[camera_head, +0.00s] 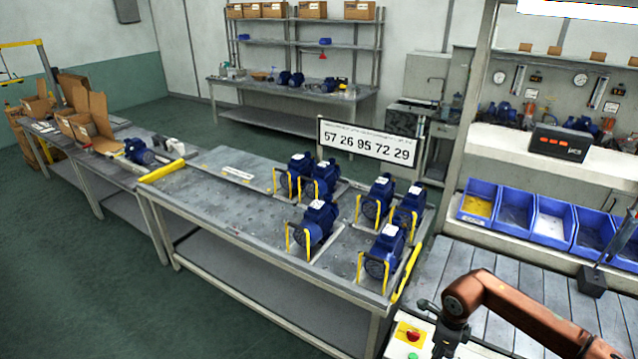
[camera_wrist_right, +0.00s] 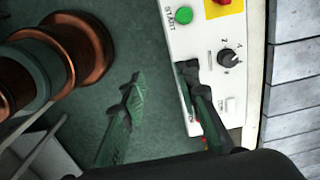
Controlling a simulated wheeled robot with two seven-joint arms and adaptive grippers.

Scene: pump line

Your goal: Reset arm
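My right arm (camera_head: 510,305), reddish-brown, comes in from the lower right in the head view. Its dark gripper (camera_head: 438,328) is at a white control panel (camera_head: 392,345) with a red stop button on a yellow plate (camera_head: 408,333). In the right wrist view my right gripper (camera_wrist_right: 160,75) is open, with nothing between its fingers. One finger overlaps the panel (camera_wrist_right: 200,55) left of a black selector knob (camera_wrist_right: 230,57); I cannot tell if it touches. The other finger is over the green floor. A green START button (camera_wrist_right: 184,15) is above. My left gripper is not in view.
A metal table (camera_head: 215,205) holds several blue pumps (camera_head: 314,222) with yellow brackets, left of the panel. A number sign (camera_head: 367,147) stands behind. Blue bins (camera_head: 512,217) line the workbench at right. Green floor (camera_head: 60,290) is clear at left.

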